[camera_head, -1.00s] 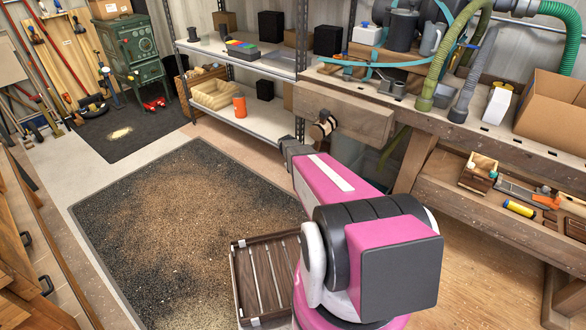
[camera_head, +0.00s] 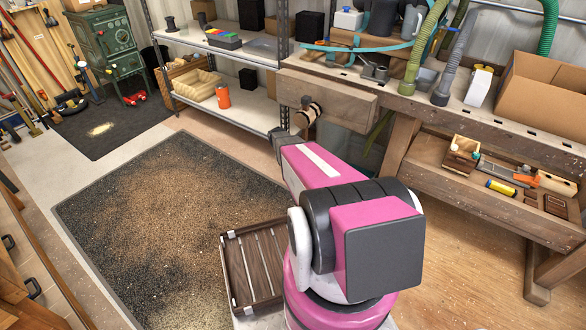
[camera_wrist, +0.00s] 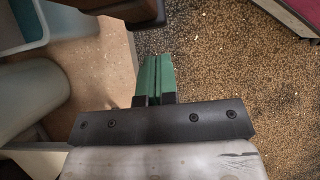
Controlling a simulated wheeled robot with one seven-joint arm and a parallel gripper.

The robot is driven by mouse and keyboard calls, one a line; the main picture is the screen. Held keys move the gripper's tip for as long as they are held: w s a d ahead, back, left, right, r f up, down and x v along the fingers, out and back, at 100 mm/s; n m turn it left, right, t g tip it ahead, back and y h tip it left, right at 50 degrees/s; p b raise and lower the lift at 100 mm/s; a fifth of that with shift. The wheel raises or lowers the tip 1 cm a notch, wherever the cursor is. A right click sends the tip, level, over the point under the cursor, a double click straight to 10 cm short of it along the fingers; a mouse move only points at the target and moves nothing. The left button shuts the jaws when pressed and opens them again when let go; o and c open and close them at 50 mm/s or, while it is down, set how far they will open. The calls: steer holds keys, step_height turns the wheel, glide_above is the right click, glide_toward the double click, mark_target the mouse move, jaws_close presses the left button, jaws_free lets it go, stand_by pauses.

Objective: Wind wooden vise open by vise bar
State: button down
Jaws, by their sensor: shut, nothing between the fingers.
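The wooden vise (camera_head: 345,106) is on the left end of the workbench, its thick wooden jaw facing the floor mat. A round wooden screw end (camera_head: 312,113) sticks out of the jaw's front. A small dark upright piece beside it (camera_head: 304,102) may be the vise bar; it is too small to be sure. My gripper's green fingers (camera_wrist: 153,78) are shut together and empty in the wrist view, above the mat. In the head view my arm reaches toward the vise, and the fingers cannot be made out. A brown wooden piece (camera_wrist: 108,6) shows at the wrist view's top edge.
The workbench (camera_head: 500,128) carries green and grey hoses and a cardboard box (camera_head: 545,92). A metal shelf (camera_head: 243,108) stands left of the vise. A slatted wooden crate (camera_head: 238,288) lies beside my base. The dark mat (camera_head: 160,225) is littered with sawdust but otherwise open.

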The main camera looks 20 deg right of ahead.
steer(key=w+a+r, duration=0.4)
steer(key=w+a, duration=0.3)
steer(key=w, duration=0.3)
steer(key=s+a+r+m+t+y, duration=0.1)
steer(key=s+a+r+m, duration=0.1)
steer(key=s+r, duration=0.3)
steer(key=s+a+r+m+t+y, duration=0.1)
steer(key=s+r, duration=0.5)
steer(key=s, duration=0.6)
steer(key=s+a+r+m+t+y, duration=0.1)
steer(key=s+a+r+m+t, duration=0.2)
steer(key=s, duration=0.5)
step_height(320, 180, up, 2)
steer(key=shift+s+a+r+m+y, duration=0.15)
steer(key=shift+s+a+m+y, duration=0.15)
steer(key=shift+a+m, duration=0.4)
